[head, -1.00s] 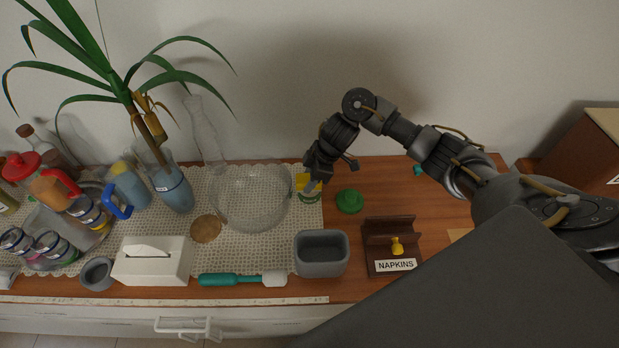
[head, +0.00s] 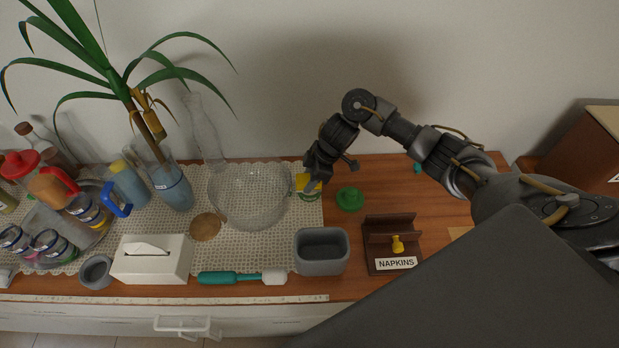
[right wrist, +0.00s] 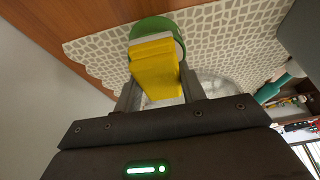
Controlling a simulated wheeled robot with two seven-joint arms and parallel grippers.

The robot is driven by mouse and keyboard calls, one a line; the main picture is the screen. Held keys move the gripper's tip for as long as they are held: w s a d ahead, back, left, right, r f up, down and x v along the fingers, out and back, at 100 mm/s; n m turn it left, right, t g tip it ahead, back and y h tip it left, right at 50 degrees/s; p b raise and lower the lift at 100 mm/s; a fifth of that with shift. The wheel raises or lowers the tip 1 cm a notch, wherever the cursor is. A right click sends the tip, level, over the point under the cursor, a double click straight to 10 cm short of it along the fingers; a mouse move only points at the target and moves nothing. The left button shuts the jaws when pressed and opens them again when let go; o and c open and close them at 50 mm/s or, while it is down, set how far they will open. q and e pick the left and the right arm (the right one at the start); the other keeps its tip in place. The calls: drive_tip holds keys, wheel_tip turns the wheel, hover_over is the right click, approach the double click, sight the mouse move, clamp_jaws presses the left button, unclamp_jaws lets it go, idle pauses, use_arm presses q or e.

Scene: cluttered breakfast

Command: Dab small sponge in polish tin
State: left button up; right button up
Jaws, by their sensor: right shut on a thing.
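A small yellow sponge (head: 302,182) is in my right gripper (head: 311,186), near the right end of the patterned cloth. The right wrist view shows the sponge (right wrist: 154,66) between the two fingers of the shut gripper (right wrist: 158,88). Its far end overlaps the round green polish tin (right wrist: 160,25). The tin (head: 309,197) is mostly hidden by the sponge and gripper in the head view. I cannot tell whether the sponge touches the polish. A green lid-like piece (head: 349,198) lies on bare wood to the right. My left gripper is not in view.
A clear glass bowl (head: 250,198) stands close left of the tin. A grey container (head: 321,266) and a napkin holder (head: 392,260) stand in front. A tissue box (head: 151,272), a plant in a vase (head: 174,188) and several jars crowd the left. Bare wood lies right of the lid.

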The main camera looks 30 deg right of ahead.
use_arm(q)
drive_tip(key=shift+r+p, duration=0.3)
use_arm(e)
drive_tip(key=shift+f, duration=0.15)
idle(1.2)
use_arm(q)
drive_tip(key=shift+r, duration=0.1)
use_arm(e)
wheel_tip(320, 180, up, 7)
drive_tip(key=p, duration=0.8)
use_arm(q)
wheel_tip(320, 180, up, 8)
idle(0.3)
